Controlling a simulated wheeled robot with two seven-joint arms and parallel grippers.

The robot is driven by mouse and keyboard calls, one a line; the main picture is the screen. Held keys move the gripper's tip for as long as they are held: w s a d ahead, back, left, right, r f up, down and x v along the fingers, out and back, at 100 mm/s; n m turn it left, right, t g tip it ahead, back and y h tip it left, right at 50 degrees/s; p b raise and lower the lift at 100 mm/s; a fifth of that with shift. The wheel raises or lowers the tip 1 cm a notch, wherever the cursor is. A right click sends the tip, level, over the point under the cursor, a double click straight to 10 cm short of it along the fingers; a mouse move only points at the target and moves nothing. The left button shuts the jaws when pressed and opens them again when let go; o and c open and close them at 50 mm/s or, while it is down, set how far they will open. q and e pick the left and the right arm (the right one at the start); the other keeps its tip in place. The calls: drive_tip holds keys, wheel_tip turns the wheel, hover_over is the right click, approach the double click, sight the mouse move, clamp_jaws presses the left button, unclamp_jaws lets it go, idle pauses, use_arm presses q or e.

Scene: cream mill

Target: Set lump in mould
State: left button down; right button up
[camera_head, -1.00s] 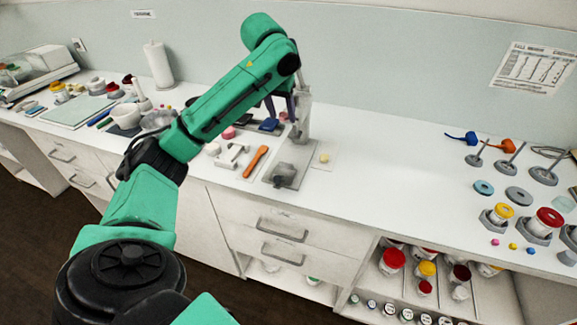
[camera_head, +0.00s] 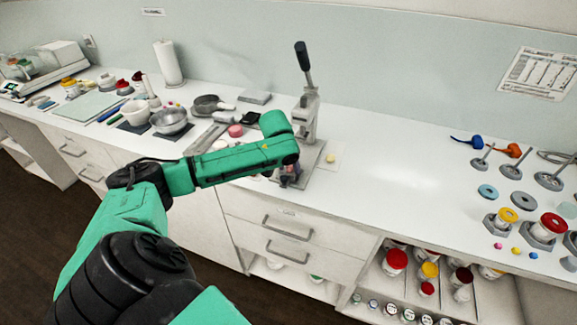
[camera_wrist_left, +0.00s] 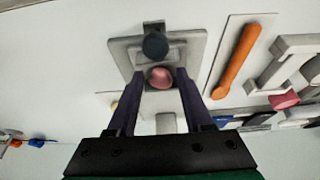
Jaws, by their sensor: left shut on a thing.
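My left gripper (camera_head: 290,178) is low over the front of the lever press base, its fingertips small and partly hidden by my arm in the head view. In the left wrist view its two purple fingers (camera_wrist_left: 160,82) are closed on a rounded pink lump (camera_wrist_left: 160,77). A dark round shape, seemingly the mould (camera_wrist_left: 155,45), is on the grey base plate just beyond the lump. I cannot tell whether the lump touches it. The lever press (camera_head: 305,115) stands behind the gripper with its black handle raised. My right gripper is not in view.
An orange spatula (camera_wrist_left: 236,62) lies beside the base plate. A small yellow lump (camera_head: 331,158) is on a pale sheet to the right of the press. A pink piece (camera_head: 236,130) and bowls stand to the left.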

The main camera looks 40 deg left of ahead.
use_arm(q)
drive_tip(key=shift+c, duration=1.5)
unclamp_jaws()
drive_tip(key=b+v, duration=0.1)
drive_tip(key=v, duration=1.1)
drive_tip(key=shift+w+d, duration=0.1)
